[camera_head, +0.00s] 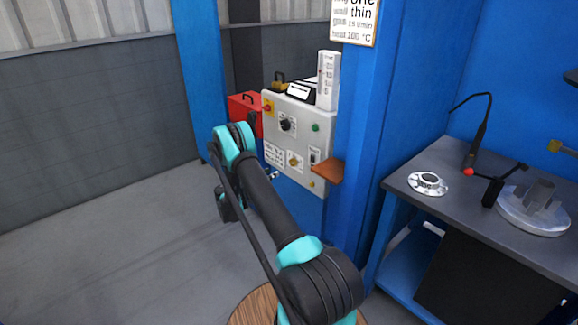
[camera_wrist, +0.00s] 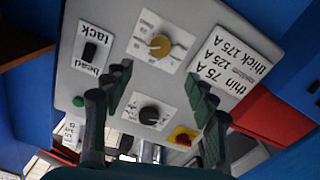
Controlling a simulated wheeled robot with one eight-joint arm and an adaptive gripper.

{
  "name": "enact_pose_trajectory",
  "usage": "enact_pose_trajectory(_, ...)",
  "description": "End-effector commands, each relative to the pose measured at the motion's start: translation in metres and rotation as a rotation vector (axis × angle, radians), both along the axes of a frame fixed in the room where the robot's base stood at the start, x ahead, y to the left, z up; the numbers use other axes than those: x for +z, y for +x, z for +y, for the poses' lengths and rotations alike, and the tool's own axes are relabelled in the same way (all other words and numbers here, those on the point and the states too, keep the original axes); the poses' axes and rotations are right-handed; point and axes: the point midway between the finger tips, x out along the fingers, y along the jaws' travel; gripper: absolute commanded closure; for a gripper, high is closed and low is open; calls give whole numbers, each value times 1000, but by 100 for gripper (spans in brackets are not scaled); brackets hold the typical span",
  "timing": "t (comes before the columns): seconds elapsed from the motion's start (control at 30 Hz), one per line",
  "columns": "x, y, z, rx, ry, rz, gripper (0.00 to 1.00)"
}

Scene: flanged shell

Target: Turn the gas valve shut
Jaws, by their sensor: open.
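No part is plainly labelled as the gas valve, and I cannot tell which control it is. A pale control panel (camera_head: 285,140) on a blue post carries a black knob (camera_head: 287,124) and a brass knob (camera_head: 294,160). In the wrist view the panel is upside down, with the brass knob (camera_wrist: 159,46) above the black knob (camera_wrist: 149,115). A white gas flow scale (camera_head: 327,80) stands on top of the panel. My gripper (camera_wrist: 158,82) is open and empty, facing the panel, with its fingers on either side of the black knob in the picture. Contact cannot be told.
A red button (camera_wrist: 183,137), a green button (camera_wrist: 79,101) and a bead/tack switch (camera_wrist: 90,52) sit near the knobs. A brown shelf (camera_head: 326,171) juts from the panel's lower right. A workbench (camera_head: 410,180) at right holds a flanged part (camera_head: 428,183) and a torch. The left floor is clear.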

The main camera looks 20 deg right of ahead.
Motion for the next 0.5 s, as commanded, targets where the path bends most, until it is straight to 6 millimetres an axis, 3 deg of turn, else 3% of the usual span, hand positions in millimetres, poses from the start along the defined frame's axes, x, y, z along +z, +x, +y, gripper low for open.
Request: enact_pose_trajectory(0.5,0,33,-95,-2,1,1,43)
